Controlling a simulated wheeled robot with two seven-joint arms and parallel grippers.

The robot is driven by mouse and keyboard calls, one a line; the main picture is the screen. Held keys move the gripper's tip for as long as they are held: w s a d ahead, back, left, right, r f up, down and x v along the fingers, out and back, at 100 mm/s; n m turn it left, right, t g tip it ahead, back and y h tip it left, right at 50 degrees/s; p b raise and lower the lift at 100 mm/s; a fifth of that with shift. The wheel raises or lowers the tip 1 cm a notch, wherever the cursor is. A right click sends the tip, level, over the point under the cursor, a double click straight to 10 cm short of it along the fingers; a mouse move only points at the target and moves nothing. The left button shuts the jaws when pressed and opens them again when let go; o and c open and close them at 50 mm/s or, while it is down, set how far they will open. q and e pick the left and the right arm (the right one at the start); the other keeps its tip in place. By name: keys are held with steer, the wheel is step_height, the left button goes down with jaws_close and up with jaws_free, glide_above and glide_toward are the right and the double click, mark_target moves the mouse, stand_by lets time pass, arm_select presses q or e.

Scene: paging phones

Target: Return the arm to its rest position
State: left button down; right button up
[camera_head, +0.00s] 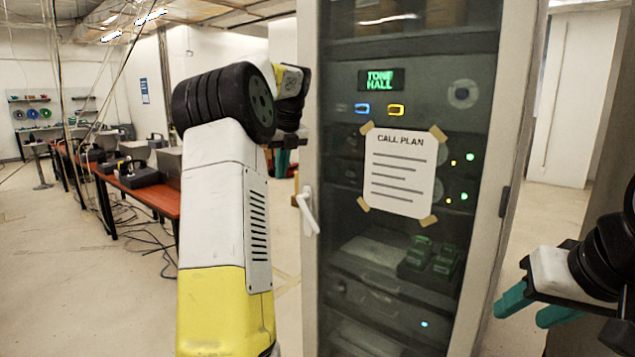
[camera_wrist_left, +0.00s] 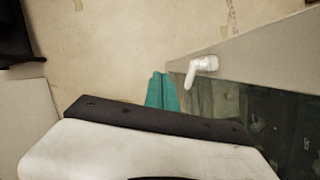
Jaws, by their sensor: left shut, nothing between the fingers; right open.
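My left arm rises in the front left of the head view and bends at a black joint. My left gripper (camera_head: 283,160) is partly hidden behind that arm, near the left edge of the cabinet. Its teal fingers show in the left wrist view (camera_wrist_left: 162,92), shut together with nothing between them. They are apart from the white door handle (camera_wrist_left: 200,68), which lies a little to their right there. My right gripper (camera_head: 535,306) is at the right edge of the head view. Its teal fingers are open and empty.
A tall cabinet (camera_head: 508,150) with a glass front stands close ahead, a "CALL PLAN" sheet (camera_head: 398,172) taped on it. Its white handle (camera_head: 307,210) hangs down. Tables (camera_head: 150,195) with dark boxes and loose cables stand at the left. Open floor (camera_head: 60,290) lies at the front left.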

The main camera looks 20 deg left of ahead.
arm_select(q)
steer(key=s+d+r+n+t+h, duration=0.2)
steer(key=s+d+n, duration=0.9)
steer(key=s+d, duration=0.4)
steer(key=s+d+f+n+t+h, duration=0.1)
steer(key=s+d+f+n, duration=0.3)
steer(key=s+n, duration=0.2)
steer(key=s+d+f+n+h, duration=0.2)
steer(key=s+d+f+n, duration=0.2)
steer(key=s+n, duration=0.3)
steer(key=s+f, duration=0.1)
steer(key=s, duration=0.2)
steer(key=shift+s+d+n+t, duration=0.15)
steer(key=shift+d+n+t, duration=0.15)
steer(key=shift+d+t, duration=0.1)
